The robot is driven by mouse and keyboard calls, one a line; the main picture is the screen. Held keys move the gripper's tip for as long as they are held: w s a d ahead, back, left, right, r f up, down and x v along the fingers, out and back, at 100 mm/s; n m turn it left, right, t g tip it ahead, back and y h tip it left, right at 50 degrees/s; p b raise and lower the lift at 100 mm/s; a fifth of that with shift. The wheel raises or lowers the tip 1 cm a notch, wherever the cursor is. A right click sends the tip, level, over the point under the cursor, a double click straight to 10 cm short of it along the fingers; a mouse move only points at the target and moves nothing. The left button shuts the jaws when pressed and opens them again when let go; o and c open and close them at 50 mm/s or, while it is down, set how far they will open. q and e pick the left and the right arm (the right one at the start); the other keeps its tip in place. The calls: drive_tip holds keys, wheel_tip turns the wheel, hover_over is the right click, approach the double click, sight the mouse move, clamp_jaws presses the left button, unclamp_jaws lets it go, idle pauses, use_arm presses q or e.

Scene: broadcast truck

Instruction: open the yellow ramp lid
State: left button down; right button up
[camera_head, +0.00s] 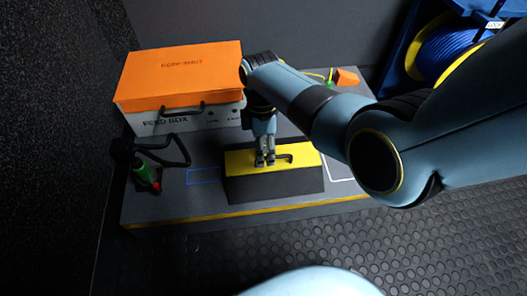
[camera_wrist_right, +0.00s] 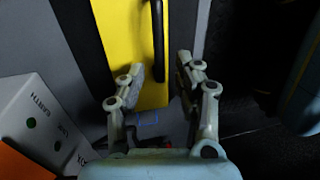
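The yellow ramp lid (camera_head: 240,161) lies closed on a dark ramp body (camera_head: 275,185) on the grey platform. A black bar handle (camera_head: 287,157) stands on the lid, right of its middle. In the wrist view the yellow lid (camera_wrist_right: 122,35) and the handle (camera_wrist_right: 158,40) show beyond the fingers. My right gripper (camera_head: 265,161) points down over the lid, just left of the handle. In the wrist view my right gripper (camera_wrist_right: 160,82) has its fingers apart with nothing held between them. Whether the fingertips touch the lid I cannot tell. My left gripper is not in view.
An orange-topped feed box (camera_head: 180,75) stands at the back left. A black bracket-like object (camera_head: 160,150) and a green and red tool (camera_head: 146,175) are at the left. An orange item (camera_head: 346,78) lies behind my right arm. A blue cable reel (camera_head: 450,48) stands back right.

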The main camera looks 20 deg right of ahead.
clamp_jaws()
idle(0.4)
drive_tip(key=shift+w, duration=0.1)
